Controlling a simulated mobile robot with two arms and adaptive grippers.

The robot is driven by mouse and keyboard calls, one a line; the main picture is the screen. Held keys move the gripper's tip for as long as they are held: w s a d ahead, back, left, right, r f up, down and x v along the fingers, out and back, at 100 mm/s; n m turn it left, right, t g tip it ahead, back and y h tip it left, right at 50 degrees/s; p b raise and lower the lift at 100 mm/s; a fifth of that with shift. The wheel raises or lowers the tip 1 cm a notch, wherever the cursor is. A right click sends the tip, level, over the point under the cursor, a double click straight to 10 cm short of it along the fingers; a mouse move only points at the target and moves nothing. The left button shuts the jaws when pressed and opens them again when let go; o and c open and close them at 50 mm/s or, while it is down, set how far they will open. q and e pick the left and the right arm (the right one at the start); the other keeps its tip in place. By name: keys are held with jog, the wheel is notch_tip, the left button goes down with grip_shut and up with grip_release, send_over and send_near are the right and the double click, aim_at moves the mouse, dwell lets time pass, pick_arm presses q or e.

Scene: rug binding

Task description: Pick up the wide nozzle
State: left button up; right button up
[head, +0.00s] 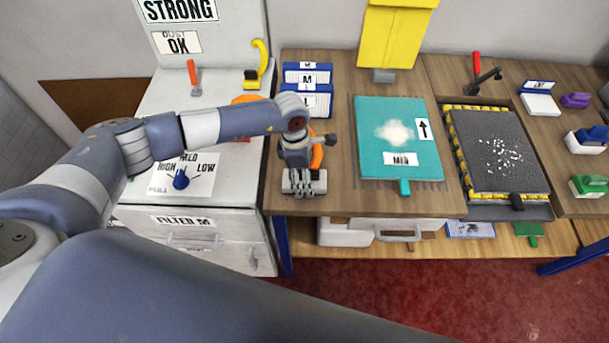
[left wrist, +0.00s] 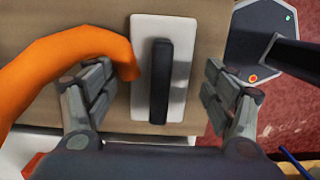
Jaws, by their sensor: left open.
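In the left wrist view a white rectangular piece with a dark raised bar (left wrist: 159,82) lies on the brown bench top; it looks like the wide nozzle, but I cannot be sure. My left gripper (left wrist: 160,95) is open around it, one finger on each side and apart from it. An orange hose (left wrist: 75,48) curves in from the left, its end close to the white piece's left edge. My right gripper is in neither view.
On the bench (head: 345,195), blue-and-white boxes (head: 306,75) stand behind my left gripper. A teal mat (head: 385,172) with pale powder lies to its right, then a dark speckled mat (head: 500,150) in a tray. A grey cabinet (head: 195,215) with a blue knob stands left.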

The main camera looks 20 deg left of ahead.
pick_arm(q)
jog(key=shift+f, duration=0.65)
jog(key=c, duration=1.4)
jog(key=shift+r, duration=0.15)
jog(key=shift+w+r+b, duration=0.1)
jog(key=shift+r+b, duration=0.25)
jog(key=shift+b, duration=0.1)
notch_tip(320, 180, up, 2)
jog(key=shift+d+r+b, duration=0.1)
jog(key=shift+r+b, duration=0.1)
jog(key=shift+b, duration=0.75)
jog(key=shift+s+d+r+b, duration=0.3)
jog(key=shift+s+d+b, duration=0.5)
jog(key=shift+s, duration=1.8)
jog(key=shift+s+d+r+b, duration=0.25)
jog(key=shift+s+d+b, duration=0.55)
jog(key=shift+s, duration=1.75)
jog(key=shift+s+d+r+b, duration=0.3)
jog(key=shift+s+d+b, duration=0.5)
jog(key=shift+s, duration=1.8)
jog(key=shift+a, duration=0.2)
